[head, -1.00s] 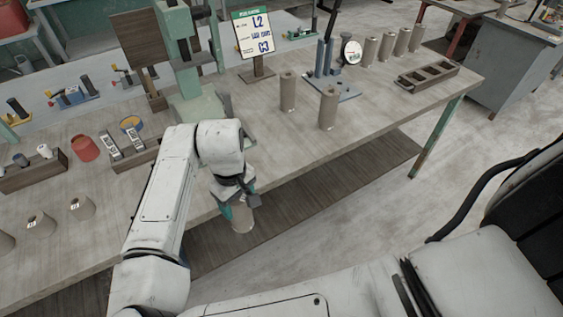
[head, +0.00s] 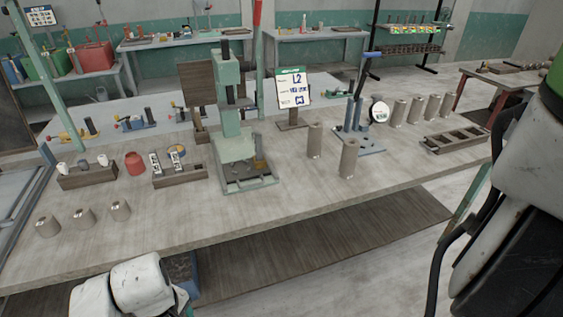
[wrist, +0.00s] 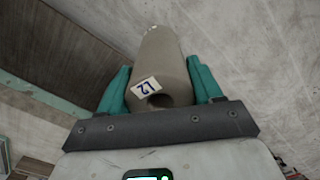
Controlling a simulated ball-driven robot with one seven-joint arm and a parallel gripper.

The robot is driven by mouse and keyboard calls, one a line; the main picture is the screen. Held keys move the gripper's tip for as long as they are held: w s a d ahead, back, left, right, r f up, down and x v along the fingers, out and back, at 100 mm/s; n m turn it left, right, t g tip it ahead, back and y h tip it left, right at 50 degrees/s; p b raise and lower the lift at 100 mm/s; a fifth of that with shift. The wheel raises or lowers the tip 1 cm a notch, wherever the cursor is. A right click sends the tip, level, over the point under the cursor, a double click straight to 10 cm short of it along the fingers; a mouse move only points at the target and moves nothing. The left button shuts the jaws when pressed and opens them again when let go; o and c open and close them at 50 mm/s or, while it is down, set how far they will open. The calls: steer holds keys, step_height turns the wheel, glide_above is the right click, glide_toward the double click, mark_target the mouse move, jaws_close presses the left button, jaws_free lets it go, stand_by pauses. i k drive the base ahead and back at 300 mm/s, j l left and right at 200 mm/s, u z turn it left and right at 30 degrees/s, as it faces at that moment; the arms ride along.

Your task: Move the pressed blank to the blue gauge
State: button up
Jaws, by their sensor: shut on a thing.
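My gripper (wrist: 162,95) is shut on a grey-brown cylindrical blank (wrist: 165,62) in the wrist view. Its teal fingers press on both sides. The blank has a hole in its near end and a white label reading L2. The blue gauge (head: 368,148) stands on the bench right of centre, with a blue base, upright posts and a round white dial (head: 379,111). The gripper is well away from it.
A green press (head: 230,122) stands on the bench (head: 270,210), left of a sign (head: 294,88) reading L2. Two cylinders (head: 348,158) stand just before the gauge; several more (head: 417,110) stand beyond it, near a dark wooden rack (head: 455,139). The front bench middle is clear.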

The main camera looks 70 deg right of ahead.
mark_target(364, 143)
steer(key=k+l+u, duration=0.1)
steer(key=u, duration=0.35)
steer(key=k+l+u, duration=0.15)
steer(key=u, duration=0.25)
steer(key=k+l+u, duration=0.15)
steer(key=u, duration=0.3)
steer(key=k+l+u, duration=0.15)
steer(key=k, duration=0.4)
steer(key=k+l+z, duration=0.1)
steer(key=k+z, duration=0.3)
steer(key=k+l+z, duration=0.15)
steer(key=z, duration=0.3)
steer(key=k+l+z, duration=0.25)
steer(key=z, duration=0.15)
